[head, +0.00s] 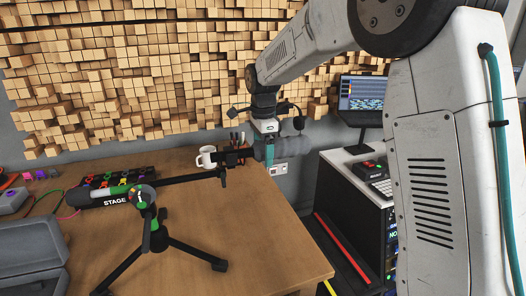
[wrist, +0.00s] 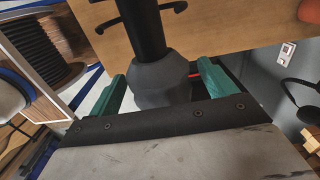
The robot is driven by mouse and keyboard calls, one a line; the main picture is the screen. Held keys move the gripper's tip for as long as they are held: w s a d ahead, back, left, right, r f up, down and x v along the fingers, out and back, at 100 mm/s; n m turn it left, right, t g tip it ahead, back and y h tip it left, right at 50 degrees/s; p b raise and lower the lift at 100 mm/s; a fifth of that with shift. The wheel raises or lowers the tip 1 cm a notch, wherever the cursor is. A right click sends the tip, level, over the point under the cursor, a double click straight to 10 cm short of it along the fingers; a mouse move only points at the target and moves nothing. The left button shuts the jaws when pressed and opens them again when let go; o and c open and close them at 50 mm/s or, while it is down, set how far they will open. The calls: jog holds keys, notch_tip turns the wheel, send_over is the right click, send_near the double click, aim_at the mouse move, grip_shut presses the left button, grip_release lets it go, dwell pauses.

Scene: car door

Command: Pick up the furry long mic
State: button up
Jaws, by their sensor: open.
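In the head view, a long dark piece with a grey thicker part, which looks like the mic (head: 236,157), lies level near the right end of a black boom above the table. The wrist view shows its grey rounded part (wrist: 162,82) with a black shaft running away from me. My gripper (head: 268,152) points down at it, and its two green fingers stand apart on either side of the grey part. In the wrist view the gripper (wrist: 165,88) is open; I cannot tell whether either finger touches. Fur texture is too small to make out.
A tripod (head: 150,245) carries the boom, with a "STAGE"-labelled piece (head: 112,195) at its left end. A white mug (head: 206,157) stands close left of my gripper. The wooden table (head: 255,240) is clear at the front right. A monitor (head: 362,98) stands right.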

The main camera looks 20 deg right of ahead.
aim_at(264, 142)
jog(key=c, duration=1.2)
jog(key=shift+r, duration=0.1)
jog(key=shift+r, duration=0.55)
jog(key=shift+s+r, duration=0.3)
jog(key=shift+r, duration=0.35)
jog(key=shift+s+r, duration=0.3)
jog(key=shift+r, duration=0.3)
jog(key=s+r, duration=0.1)
jog(key=s, duration=1.3)
jog(key=shift+s+d+r, duration=0.1)
jog(key=shift+r, duration=1.1)
jog(key=shift+s+d+r, duration=0.1)
jog(key=shift+s+r, duration=0.05)
jog(key=shift+r, duration=1.1)
jog(key=shift+s+d+r, duration=0.1)
jog(key=shift+r, duration=1.1)
